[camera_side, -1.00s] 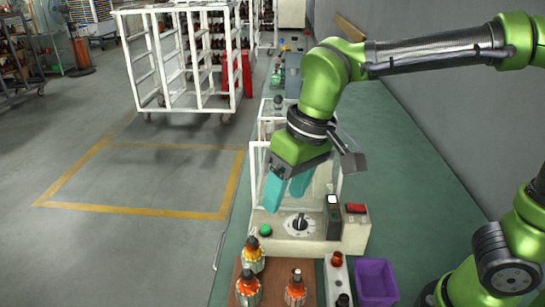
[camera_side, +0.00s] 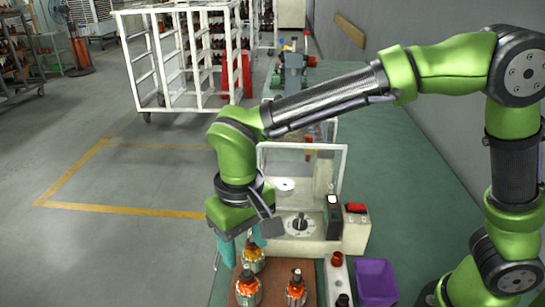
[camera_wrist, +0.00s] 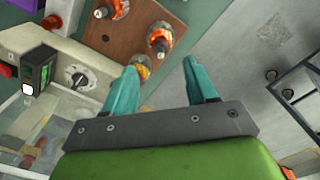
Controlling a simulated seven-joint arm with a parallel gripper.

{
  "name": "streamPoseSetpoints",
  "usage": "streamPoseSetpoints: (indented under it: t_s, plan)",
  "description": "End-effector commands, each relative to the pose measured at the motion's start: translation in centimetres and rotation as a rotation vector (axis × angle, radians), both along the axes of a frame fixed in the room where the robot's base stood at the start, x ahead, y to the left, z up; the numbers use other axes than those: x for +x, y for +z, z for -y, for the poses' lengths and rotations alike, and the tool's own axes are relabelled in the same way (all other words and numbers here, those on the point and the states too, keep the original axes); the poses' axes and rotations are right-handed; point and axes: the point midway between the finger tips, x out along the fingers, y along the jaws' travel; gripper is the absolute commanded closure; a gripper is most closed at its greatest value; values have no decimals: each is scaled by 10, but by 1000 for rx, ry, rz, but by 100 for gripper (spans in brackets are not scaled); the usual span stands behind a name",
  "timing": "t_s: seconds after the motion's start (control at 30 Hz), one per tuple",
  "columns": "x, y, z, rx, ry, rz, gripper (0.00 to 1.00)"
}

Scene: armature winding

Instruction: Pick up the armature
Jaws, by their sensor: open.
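Several armatures with orange and yellow windings stand on a brown board (camera_side: 273,290). The rear, yellowish armature (camera_side: 253,262) stands close below my gripper (camera_side: 243,252). Two orange armatures stand in front, one at left (camera_side: 248,290) and one at right (camera_side: 296,290). My gripper has teal fingers, points down and is open and empty. In the wrist view, the yellowish armature (camera_wrist: 143,68) shows beside the left fingertip, partly hidden by it. The two orange armatures (camera_wrist: 160,38) (camera_wrist: 110,9) lie further up in that view.
A cream winding machine (camera_side: 325,236) with a clear guard and a dark display box (camera_side: 334,217) stands behind the board. A purple bin (camera_side: 375,282) and a white stand with knobs (camera_side: 338,278) are at right. A white rack cart (camera_side: 180,60) stands on the floor behind.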

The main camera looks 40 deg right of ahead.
Motion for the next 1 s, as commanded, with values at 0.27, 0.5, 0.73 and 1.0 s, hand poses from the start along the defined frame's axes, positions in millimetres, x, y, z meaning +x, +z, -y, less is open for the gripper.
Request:
streamPoseSetpoints:
  t_s: [0.27, 0.5, 0.73, 1.0]
  plan:
    - [-1, -23, 0, -1, 0, -2, 43]
    - [-2, -58, -1, -2, 0, -3, 43]
    - [-2, -67, -1, 1, 0, 1, 43]
    - [-2, -67, -1, 1, 0, 0, 68]
